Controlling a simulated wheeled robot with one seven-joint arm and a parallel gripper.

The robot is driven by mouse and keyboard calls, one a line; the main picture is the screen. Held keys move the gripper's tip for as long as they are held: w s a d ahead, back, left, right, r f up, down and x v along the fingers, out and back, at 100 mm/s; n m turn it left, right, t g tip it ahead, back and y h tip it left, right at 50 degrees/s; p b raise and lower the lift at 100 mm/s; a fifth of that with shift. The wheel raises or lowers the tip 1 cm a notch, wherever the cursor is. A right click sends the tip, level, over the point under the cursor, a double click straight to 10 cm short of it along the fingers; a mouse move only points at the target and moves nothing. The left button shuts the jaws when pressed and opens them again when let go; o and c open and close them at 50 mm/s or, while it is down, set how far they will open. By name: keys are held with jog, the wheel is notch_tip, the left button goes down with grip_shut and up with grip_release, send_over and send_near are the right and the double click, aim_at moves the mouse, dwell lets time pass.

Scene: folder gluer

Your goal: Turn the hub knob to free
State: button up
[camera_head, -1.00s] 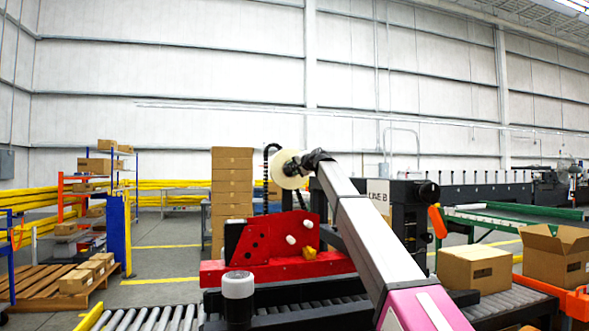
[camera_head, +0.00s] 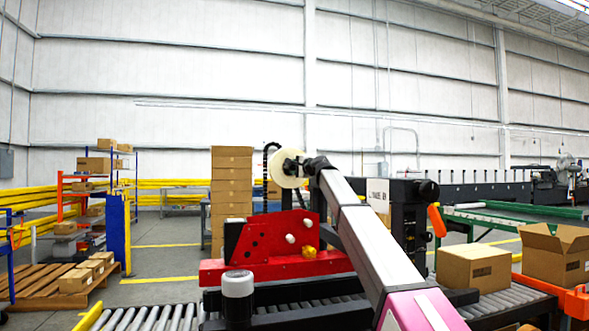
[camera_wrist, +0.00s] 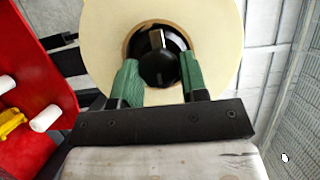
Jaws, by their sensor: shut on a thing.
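The hub knob (camera_wrist: 158,68) is a black knob with a pale mark, at the centre of a cream tape roll (camera_wrist: 100,28) in the wrist view. My gripper (camera_wrist: 159,75) has green finger pads on both sides of the knob and is shut on it. In the head view the tape roll (camera_head: 287,168) stands above the red taping head (camera_head: 275,245), with the dark end of my arm at its hub. The knob itself is hidden there by my gripper.
White rollers and a yellow part show on the red plate beside the roll. A carton stack (camera_head: 232,200) stands behind. A closed carton (camera_head: 474,268) and an open carton (camera_head: 560,254) sit at the right. A black column with a sign (camera_head: 378,192) stands right of my arm.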

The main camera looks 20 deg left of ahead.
jog(key=o, duration=0.9)
jog(key=shift+s+d, duration=0.1)
jog(key=shift+d, duration=0.05)
jog(key=v, duration=1)
jog(key=shift+s+d, duration=0.15)
jog(key=shift+d, duration=0.1)
jog(key=shift+f, duration=0.1)
